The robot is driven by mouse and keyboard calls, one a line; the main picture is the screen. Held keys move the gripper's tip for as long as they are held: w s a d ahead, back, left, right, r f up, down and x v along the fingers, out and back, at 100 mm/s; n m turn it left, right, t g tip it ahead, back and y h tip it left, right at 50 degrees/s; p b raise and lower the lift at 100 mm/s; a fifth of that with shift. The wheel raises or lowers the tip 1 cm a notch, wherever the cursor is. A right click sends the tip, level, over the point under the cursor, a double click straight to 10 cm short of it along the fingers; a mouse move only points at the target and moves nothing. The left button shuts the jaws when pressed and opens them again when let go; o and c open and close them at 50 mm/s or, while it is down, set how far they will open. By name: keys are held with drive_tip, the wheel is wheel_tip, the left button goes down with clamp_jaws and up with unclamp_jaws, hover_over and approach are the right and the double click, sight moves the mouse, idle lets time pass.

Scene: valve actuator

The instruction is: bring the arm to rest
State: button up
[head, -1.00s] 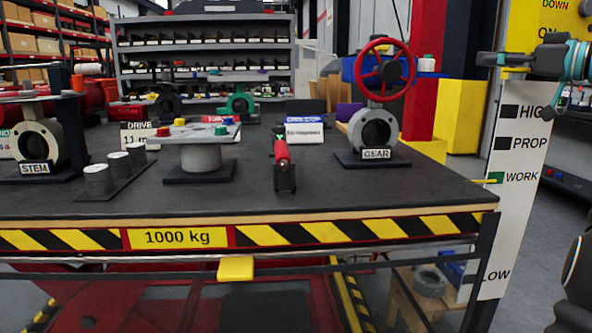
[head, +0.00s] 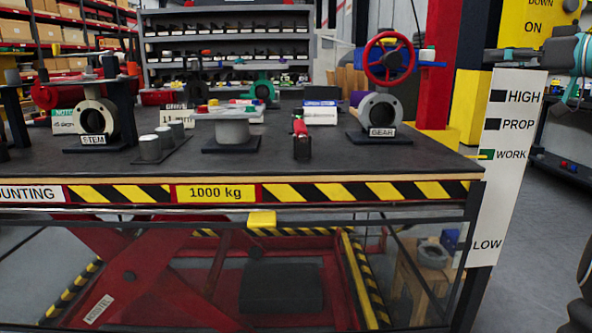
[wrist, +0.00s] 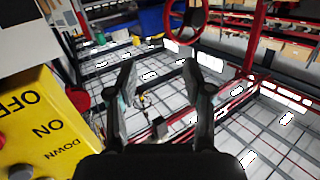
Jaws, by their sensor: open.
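My gripper (wrist: 158,80) shows in the wrist view with its two dark fingers spread apart. In the head view, a teal and grey arm part (head: 575,75), which looks like mine, is cut off by the right edge, beside the height scale board (head: 507,170).
A yellow control box (wrist: 45,125) stands left of my gripper. A red handwheel (wrist: 185,18) is beyond it. In the head view, the lift table (head: 330,165) holds the STEM valve (head: 98,118) and GEAR valve (head: 378,112).

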drive_tip(key=s+a+f+m+g+h, duration=0.2)
drive_tip(key=s+a+f, duration=0.1)
drive_tip(key=a+f, duration=0.55)
drive_tip(key=s+a+f+m+g+h, duration=0.2)
drive_tip(key=s+a+f+m+g, duration=0.1)
drive_tip(key=a+f, duration=0.6)
drive_tip(key=s+a+f+g+h, duration=0.1)
drive_tip(key=s+a+f+h, duration=0.1)
drive_tip(key=s+f, duration=0.9)
drive_tip(key=s+a+f+g+h, duration=0.2)
drive_tip(key=s+a+f+h, duration=0.1)
drive_tip(key=s+f, duration=0.9)
wheel_tip(320, 180, down, 3)
drive_tip(key=shift+a+f+m+h, duration=0.2)
drive_tip(key=shift+a+m+h, duration=0.1)
drive_tip(key=shift+a, duration=0.3)
